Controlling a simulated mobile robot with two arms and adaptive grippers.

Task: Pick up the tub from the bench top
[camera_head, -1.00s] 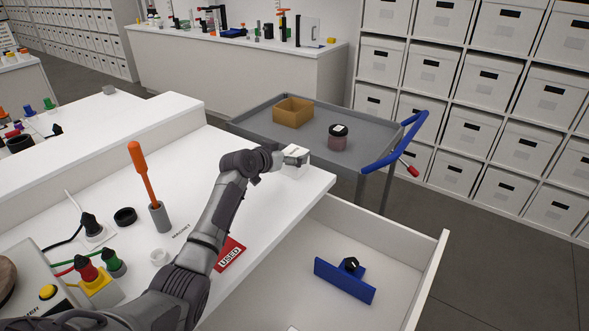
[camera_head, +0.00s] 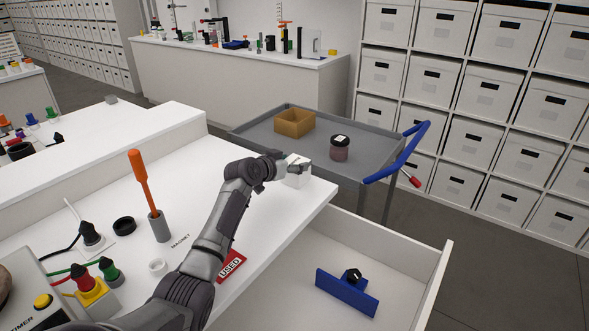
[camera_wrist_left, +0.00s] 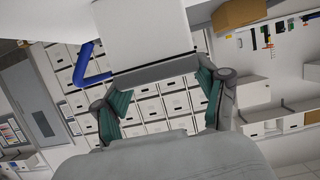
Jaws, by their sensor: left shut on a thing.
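The tub (camera_head: 299,178) is a small white block-like container at the far right corner of the white bench top (camera_head: 255,205). My left gripper (camera_head: 290,164) reaches it from the left and is shut on it near its top. The left wrist view shows the tub (camera_wrist_left: 140,28) as a large pale face at the top, at the fingers (camera_wrist_left: 165,88). I cannot tell whether its base touches the bench. My right gripper is not in view.
A grey cart (camera_head: 268,139) with a brown box (camera_head: 294,123) and a dark jar (camera_head: 340,149) stands behind the bench corner. An open drawer (camera_head: 425,290) with a blue object (camera_head: 346,292) juts out below. An orange-handled tool (camera_head: 140,170) stands upright on the left.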

